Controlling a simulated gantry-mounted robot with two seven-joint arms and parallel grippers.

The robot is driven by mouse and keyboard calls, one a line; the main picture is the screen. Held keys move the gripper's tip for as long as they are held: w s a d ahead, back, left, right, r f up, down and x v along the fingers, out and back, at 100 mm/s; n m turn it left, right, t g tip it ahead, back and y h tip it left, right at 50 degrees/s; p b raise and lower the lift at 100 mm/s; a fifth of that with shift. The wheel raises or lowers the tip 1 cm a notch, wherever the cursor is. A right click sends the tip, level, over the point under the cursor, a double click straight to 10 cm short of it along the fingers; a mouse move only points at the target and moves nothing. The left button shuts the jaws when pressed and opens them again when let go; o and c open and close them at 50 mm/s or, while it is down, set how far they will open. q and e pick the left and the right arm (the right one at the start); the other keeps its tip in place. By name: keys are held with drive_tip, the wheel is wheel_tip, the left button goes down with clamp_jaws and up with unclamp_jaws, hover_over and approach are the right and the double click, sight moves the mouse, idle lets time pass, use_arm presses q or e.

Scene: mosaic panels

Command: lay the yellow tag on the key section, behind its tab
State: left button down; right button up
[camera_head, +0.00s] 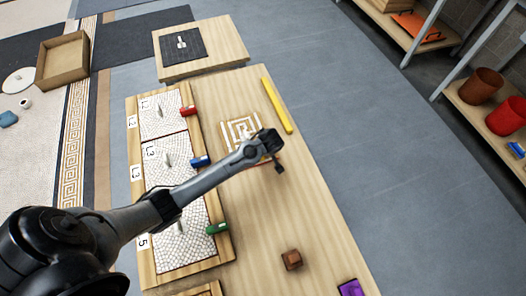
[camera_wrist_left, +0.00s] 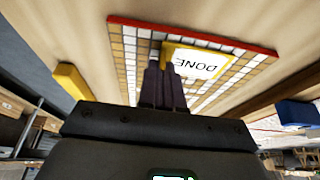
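The key section (camera_head: 228,128) lies on the long wooden table, with a tan-and-white key pattern. My left gripper (camera_head: 271,145) is over its right side and hides part of it. In the left wrist view the key section (camera_wrist_left: 130,60) has small tiles and a red edge strip (camera_wrist_left: 200,34). The yellow tag (camera_wrist_left: 198,63), with a white face reading DONE, is at my left fingertips (camera_wrist_left: 163,75), over the tiles and near the red strip. The fingers are close together and appear shut on the tag. Whether the tag touches the tiles is unclear. My right gripper is not in view.
A yellow bar (camera_head: 277,105) lies beyond the key section. Left are white mosaic panels with red (camera_head: 188,111), blue (camera_head: 200,161) and green (camera_head: 217,228) tabs. A brown block (camera_head: 291,260) and purple piece (camera_head: 351,288) lie near. The table right of the section is clear.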

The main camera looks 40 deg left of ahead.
use_arm(q)
drive_tip(key=shift+f, duration=0.1)
drive_tip(key=c, duration=1.3)
unclamp_jaws()
drive_tip(key=shift+r, duration=0.25)
drive_tip(key=p+v, duration=0.5)
drive_tip(key=v, duration=0.7)
drive_tip(key=s+d+r+m+h, duration=0.1)
drive_tip(key=s+d+m, duration=0.1)
drive_tip(key=s+m, duration=0.2)
drive_tip(key=s+d+r+m+t+h, duration=0.1)
drive_tip(key=s+m, duration=0.4)
drive_tip(key=s, duration=0.6)
drive_tip(key=s+d+r+m+h, duration=0.2)
drive_tip(key=s+d+m, duration=0.2)
drive_tip(key=s, duration=0.3)
drive_tip(key=shift+s+d+r+m, duration=0.25)
drive_tip(key=shift+s+m, duration=0.15)
drive_tip(key=shift+m, duration=0.1)
